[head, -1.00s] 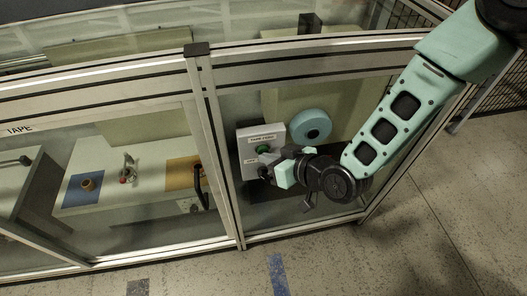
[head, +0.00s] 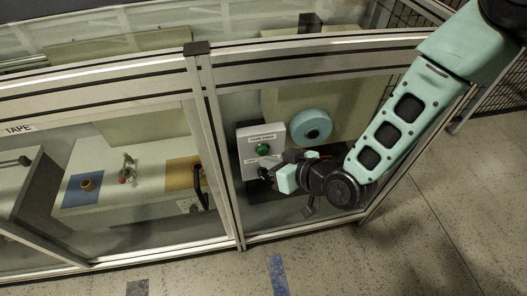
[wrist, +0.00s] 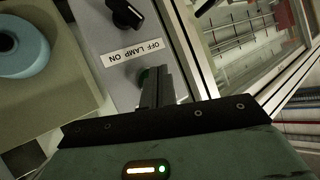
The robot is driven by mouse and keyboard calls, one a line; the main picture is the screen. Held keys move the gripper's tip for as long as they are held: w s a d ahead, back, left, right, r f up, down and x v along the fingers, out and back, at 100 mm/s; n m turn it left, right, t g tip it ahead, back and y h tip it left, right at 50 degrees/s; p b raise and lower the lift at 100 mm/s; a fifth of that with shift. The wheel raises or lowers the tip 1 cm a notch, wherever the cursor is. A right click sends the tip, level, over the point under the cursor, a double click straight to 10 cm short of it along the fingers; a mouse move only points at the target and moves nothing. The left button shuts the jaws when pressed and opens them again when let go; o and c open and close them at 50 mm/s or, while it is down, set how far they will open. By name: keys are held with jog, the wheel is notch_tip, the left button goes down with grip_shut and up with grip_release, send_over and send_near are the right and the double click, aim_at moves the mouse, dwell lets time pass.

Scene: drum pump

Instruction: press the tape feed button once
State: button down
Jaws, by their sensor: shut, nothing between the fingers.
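The tape feed button is a round green button (head: 263,149) on a light grey control box, below a label that appears to read "TAPE FEED". In the wrist view the green button (wrist: 145,75) is mostly hidden behind my fingertips. My gripper (head: 269,164) is shut and empty in front of the box, just below the green button in the head view. In the wrist view my gripper's fingers (wrist: 156,78) are together and point at the box. The green button shows uncovered in the head view, but I cannot tell the exact gap.
A black lamp knob (wrist: 125,13) and its "OFF LAMP ON" label (wrist: 136,50) share the box. A blue tape roll (head: 312,124) is beside the box. A metal frame post (head: 215,150) stands left of it. A bench with small fixtures lies behind the left panel.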

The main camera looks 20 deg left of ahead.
jog(key=shift+s, duration=0.1)
jog(key=s, duration=0.1)
jog(key=s+d, duration=0.2)
jog(key=s, duration=0.1)
jog(key=shift+s+d+b, duration=0.1)
jog(key=shift+d+b, duration=0.15)
jog(key=shift+b, duration=0.15)
dwell(0.9)
jog(key=s+d+r+m+g+h, duration=0.1)
jog(key=s+d+r+g+h, duration=0.1)
jog(key=s+d+r+h, duration=0.3)
jog(key=s+d+r+m+g+h, duration=0.2)
jog(key=s+d+r+h, duration=0.3)
jog(key=d+r, duration=0.8)
jog(key=d, duration=0.4)
jog(key=shift+d+g+h, duration=0.4)
jog(key=shift+w+r, duration=0.1)
